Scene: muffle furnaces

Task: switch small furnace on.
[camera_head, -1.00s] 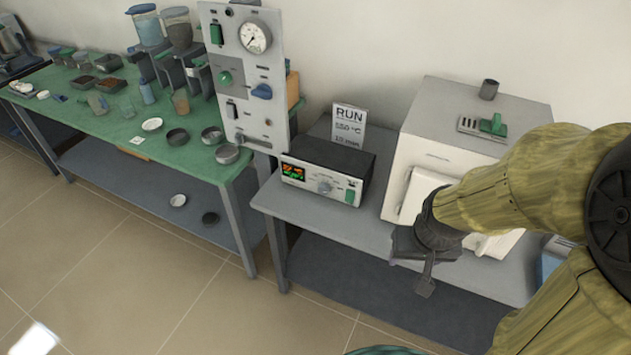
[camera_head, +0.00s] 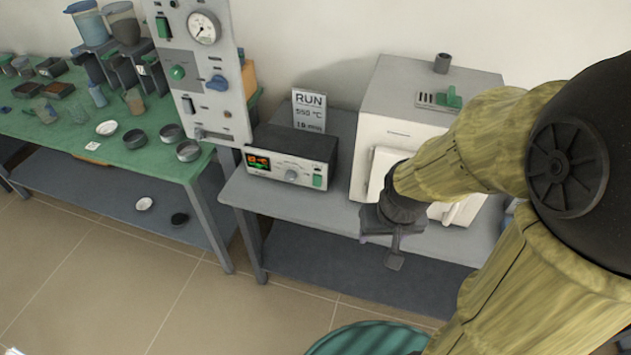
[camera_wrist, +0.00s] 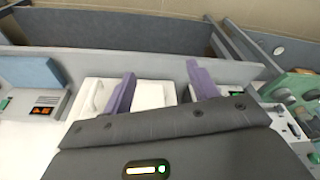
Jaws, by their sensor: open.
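A white furnace (camera_head: 379,133) with a grey top and a pale door (camera_head: 381,172) stands on the grey bench. A green piece (camera_head: 449,98) sits beside dark slots on its top. A controller box (camera_head: 275,173) left of it has a lit orange and green display (camera_head: 258,162), a knob (camera_head: 291,175) and a green switch (camera_head: 318,181). My gripper (camera_head: 394,255) is in front of the furnace, near the bench's front edge, and hides part of its lower front. In the wrist view its two purple fingers (camera_wrist: 163,88) are apart with nothing held between them.
A sign (camera_head: 309,110) reading RUN stands behind the controller. A tall gauge panel (camera_head: 203,70) rises to its left. The green bench (camera_head: 75,135) holds several dishes and jars. The wrist view shows a blue box (camera_wrist: 27,72) and a small orange display (camera_wrist: 42,110) at left.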

